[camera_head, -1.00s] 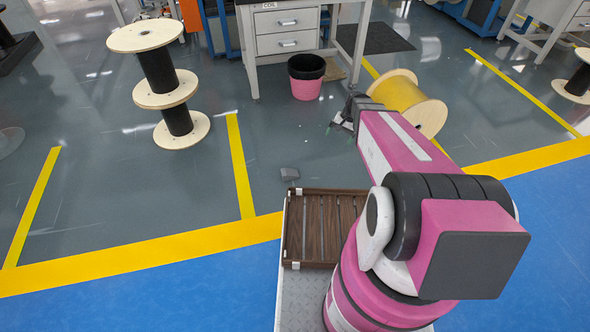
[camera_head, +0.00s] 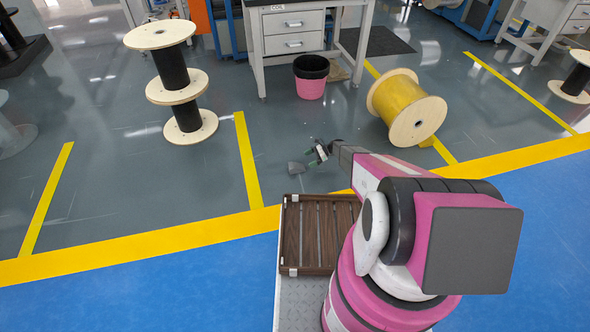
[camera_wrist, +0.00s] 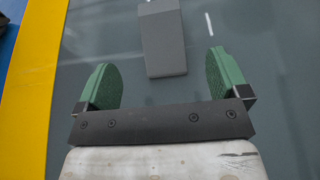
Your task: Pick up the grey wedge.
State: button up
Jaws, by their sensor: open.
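The grey wedge (camera_head: 296,168) lies on the dark grey floor, just beyond the wooden crate in the head view. In the wrist view the wedge (camera_wrist: 162,38) shows as a grey block at the top, ahead of the fingers and roughly between their lines. My gripper (camera_head: 318,153) is low over the floor, just to the right of the wedge in the head view. Its two green fingers are spread apart in the wrist view (camera_wrist: 163,78), with nothing between them.
The slatted wooden crate (camera_head: 291,238) sits on my base. A pink bin (camera_head: 310,86), a yellow cable spool (camera_head: 407,106) and stacked black spools (camera_head: 178,95) stand farther off. Yellow floor lines (camera_head: 248,165) run nearby. The floor around the wedge is clear.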

aim_at(296, 165)
jog(key=x, duration=0.4)
jog(key=shift+s+a+f, duration=0.1)
jog(key=shift+a, duration=0.15)
jog(key=shift+x, duration=2.75)
jog(key=shift+f, duration=0.15)
jog(key=c, duration=1.1)
